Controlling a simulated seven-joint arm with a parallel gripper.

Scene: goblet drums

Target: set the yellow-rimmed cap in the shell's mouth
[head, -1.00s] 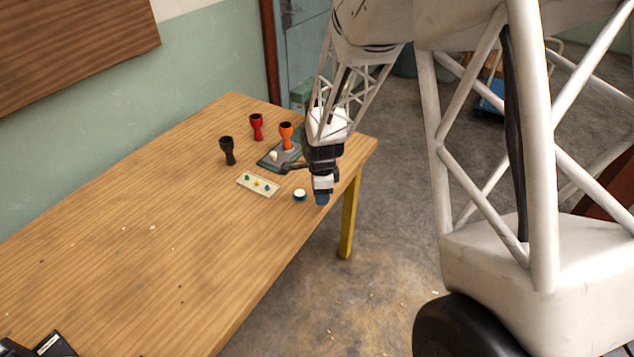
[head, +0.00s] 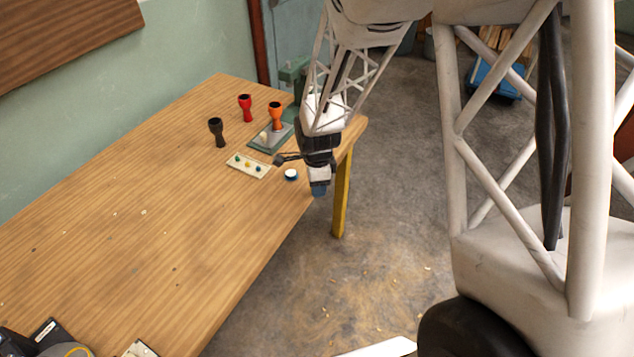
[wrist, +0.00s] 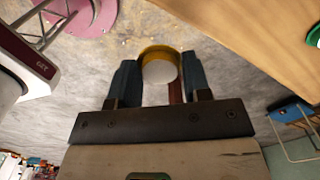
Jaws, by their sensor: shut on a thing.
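My gripper (wrist: 160,80) is shut on the yellow-rimmed cap (wrist: 160,71), a round piece with a pale face, between its two blue fingers in the wrist view. In the head view my gripper (head: 318,188) hangs beside the table's right edge, and the cap cannot be made out there. An orange goblet-shaped shell (head: 276,121) stands upright on a grey-green base (head: 270,146), its dark mouth facing up. It is behind and to the left of my gripper, well apart from it.
A red goblet (head: 245,108) and a black goblet (head: 218,138) stand left of the base. A pale strip with several coloured knobs (head: 240,168) and a blue-rimmed white cap (head: 291,174) lie in front. The wooden table's (head: 150,250) middle is mostly clear.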

